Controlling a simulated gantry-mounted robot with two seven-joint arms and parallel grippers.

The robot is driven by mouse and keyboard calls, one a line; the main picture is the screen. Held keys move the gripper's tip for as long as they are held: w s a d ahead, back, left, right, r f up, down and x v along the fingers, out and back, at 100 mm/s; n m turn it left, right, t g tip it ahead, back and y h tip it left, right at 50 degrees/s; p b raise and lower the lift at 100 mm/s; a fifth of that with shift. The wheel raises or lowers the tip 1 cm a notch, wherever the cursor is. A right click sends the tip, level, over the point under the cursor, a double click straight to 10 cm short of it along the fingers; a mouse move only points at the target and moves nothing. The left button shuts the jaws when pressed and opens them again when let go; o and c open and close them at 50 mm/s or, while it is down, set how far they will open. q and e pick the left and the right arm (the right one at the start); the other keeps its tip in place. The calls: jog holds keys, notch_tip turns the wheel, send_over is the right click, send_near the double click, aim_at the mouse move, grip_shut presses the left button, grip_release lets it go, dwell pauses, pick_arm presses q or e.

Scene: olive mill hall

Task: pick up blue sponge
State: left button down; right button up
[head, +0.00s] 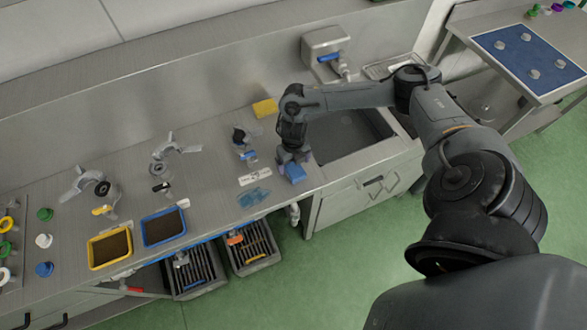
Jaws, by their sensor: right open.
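The blue sponge (294,174) lies on the metal counter (215,184), near its front edge and just left of the sink. My right gripper (293,160) points down right over the sponge. It is open; the fingers partly cover the sponge's back edge, and I cannot tell whether they touch it. My left gripper is not in view.
A yellow sponge (265,107) lies behind the gripper. A blue cloth (254,198) and a white label lie to the left. The sink (345,137) is to the right under my forearm. Yellow (91,252) and blue (146,232) trays stand further left.

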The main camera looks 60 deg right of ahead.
aim_at(294, 167)
jog(key=shift+s+a+f, duration=0.1)
jog(key=shift+f, duration=1.6)
jog(key=shift+c, duration=0.2)
jog(key=c, duration=1)
